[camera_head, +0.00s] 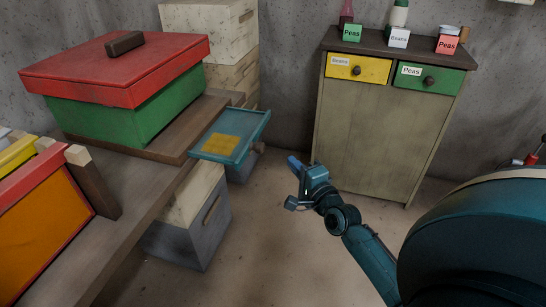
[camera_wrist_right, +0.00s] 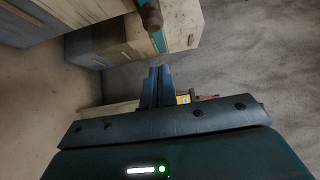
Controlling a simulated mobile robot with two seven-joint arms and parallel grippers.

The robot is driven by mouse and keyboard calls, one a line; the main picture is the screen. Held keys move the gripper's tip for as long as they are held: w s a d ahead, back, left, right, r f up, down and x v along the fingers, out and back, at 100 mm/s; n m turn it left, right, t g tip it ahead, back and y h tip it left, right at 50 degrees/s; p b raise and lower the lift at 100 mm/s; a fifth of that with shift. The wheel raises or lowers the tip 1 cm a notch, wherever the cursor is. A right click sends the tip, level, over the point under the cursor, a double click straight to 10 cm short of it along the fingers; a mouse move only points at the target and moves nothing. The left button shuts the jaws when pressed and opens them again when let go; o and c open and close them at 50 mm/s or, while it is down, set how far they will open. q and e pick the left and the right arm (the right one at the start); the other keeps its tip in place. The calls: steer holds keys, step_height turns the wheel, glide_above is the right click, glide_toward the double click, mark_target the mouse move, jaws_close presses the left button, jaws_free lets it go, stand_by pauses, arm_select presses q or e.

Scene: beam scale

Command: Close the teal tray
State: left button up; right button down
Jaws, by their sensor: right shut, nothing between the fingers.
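The teal tray (camera_head: 257,130) sticks out to the right from beside the wooden bench, under the red-lidded green box. A yellow square patch lies on it. In the right wrist view, a narrow teal edge (camera_wrist_right: 159,42), apparently the tray's, shows at the top with a brown knob (camera_wrist_right: 151,17) in front of it. My right gripper (camera_head: 294,161) is shut and empty, to the right of the tray and apart from it. In the right wrist view its fingers (camera_wrist_right: 157,72) are together, pointing toward the teal edge. My left gripper is not in view.
The green box with a red lid (camera_head: 120,60) stands on the bench (camera_head: 130,215). A grey-based hive box (camera_head: 190,240) stands below the tray. A cabinet (camera_head: 380,130) with yellow and green drawers stands at the right. Floor between them is clear.

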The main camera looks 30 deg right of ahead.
mark_target(265, 147)
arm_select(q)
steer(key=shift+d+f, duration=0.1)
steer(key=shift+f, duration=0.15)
arm_select(e)
steer(key=w+a, duration=0.2)
steer(key=w, duration=0.4)
steer(key=shift+w+a, duration=0.2)
steer(key=shift+w, duration=0.2)
